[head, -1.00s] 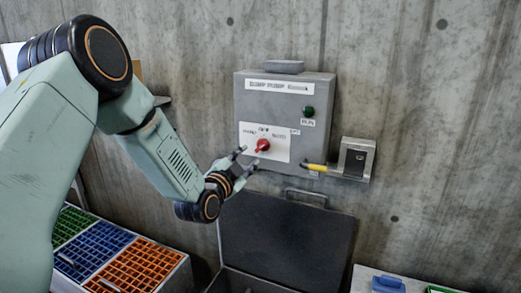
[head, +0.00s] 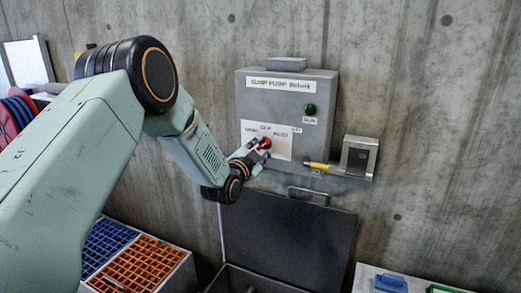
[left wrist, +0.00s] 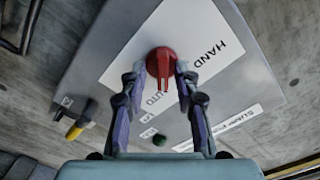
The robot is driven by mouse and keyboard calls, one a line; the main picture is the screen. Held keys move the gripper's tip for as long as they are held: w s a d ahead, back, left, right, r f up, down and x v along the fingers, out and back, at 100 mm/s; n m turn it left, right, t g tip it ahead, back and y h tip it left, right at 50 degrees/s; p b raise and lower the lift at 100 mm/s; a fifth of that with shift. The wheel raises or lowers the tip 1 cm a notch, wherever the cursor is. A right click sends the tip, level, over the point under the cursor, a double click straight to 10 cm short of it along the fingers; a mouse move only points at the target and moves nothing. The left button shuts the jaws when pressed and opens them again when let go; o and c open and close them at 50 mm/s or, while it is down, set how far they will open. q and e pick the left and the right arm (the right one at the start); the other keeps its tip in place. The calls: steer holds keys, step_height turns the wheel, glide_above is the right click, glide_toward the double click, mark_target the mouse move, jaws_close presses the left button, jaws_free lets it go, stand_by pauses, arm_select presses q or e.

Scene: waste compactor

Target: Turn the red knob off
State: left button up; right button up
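The red knob (head: 265,143) sits on the white label plate (head: 250,136) of the grey sump pump control box (head: 318,93). My left gripper (head: 262,148) is at the knob. In the left wrist view its fingers (left wrist: 160,70) are spread, one on each side of the knob; firm contact cannot be made out. My right gripper is not in view.
A green RUN light (head: 310,109) is above right of the knob. A yellow-handled part (head: 317,166) and a grey bracketed box (head: 359,156) are at the lower right. An open dark case (head: 288,228) stands below. Blue and orange crates (head: 140,265) are lower left.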

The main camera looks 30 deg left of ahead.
arm_select(q)
steer(key=shift+s+a+r, duration=0.15)
steer(key=shift+s, duration=0.1)
jaws_close()
steer(key=shift+n, duration=0.3)
steer(key=n+b, duration=0.2)
steer(key=n, duration=0.1)
steer(key=n+b, duration=0.2)
steer(key=n, duration=0.3)
steer(key=shift+r, duration=0.25)
stand_by(0.5)
